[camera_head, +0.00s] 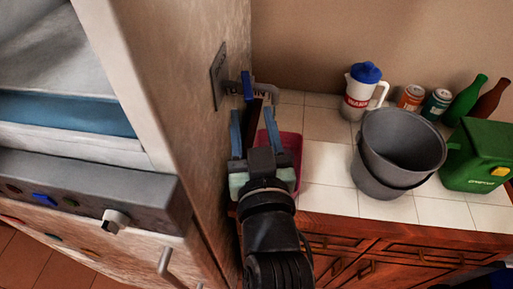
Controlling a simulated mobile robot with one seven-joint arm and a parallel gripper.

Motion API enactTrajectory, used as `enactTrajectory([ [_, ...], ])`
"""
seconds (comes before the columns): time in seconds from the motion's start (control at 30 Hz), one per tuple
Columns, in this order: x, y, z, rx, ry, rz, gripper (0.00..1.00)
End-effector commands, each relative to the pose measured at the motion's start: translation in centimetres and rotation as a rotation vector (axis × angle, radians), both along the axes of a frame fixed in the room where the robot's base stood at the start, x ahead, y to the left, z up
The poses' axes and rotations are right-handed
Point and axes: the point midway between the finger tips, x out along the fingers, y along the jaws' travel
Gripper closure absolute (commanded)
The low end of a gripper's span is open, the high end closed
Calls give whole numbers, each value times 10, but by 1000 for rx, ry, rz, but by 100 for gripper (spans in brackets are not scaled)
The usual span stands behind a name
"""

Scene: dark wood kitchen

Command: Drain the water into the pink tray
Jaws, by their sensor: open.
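The pink tray (292,147) sits on the white tiled counter against the side of the tall cabinet, partly hidden behind my gripper. A grey tap-like fitting (263,89) comes out from a dark plate on the cabinet side, above the tray. It has an upright blue part (247,86) near its middle. My gripper (252,112) is open, with its two blue fingers apart and pointing toward the fitting. A dark reddish-brown piece shows between the fingers. I cannot tell whether the fingers touch anything. No water is visible.
A white jug with a blue lid (361,92), two cans (411,97), green and brown bottles, stacked grey buckets (397,148) and a green container (480,155) stand to the right. The tall cabinet (187,120) closes off the left. Bare tiles (326,165) lie right of the tray.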

Motion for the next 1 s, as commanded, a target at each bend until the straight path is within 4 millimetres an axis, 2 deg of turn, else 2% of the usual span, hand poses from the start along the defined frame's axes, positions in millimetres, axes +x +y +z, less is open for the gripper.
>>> enactTrajectory([
  [0.13,-31,-4,-3,-1,2,-1,50],
  [0.3,-47,-6,0,0,3,0,50],
  [0.53,-55,-8,1,-1,0,0,50],
  [1.0,-55,-8,0,0,0,0,50],
])
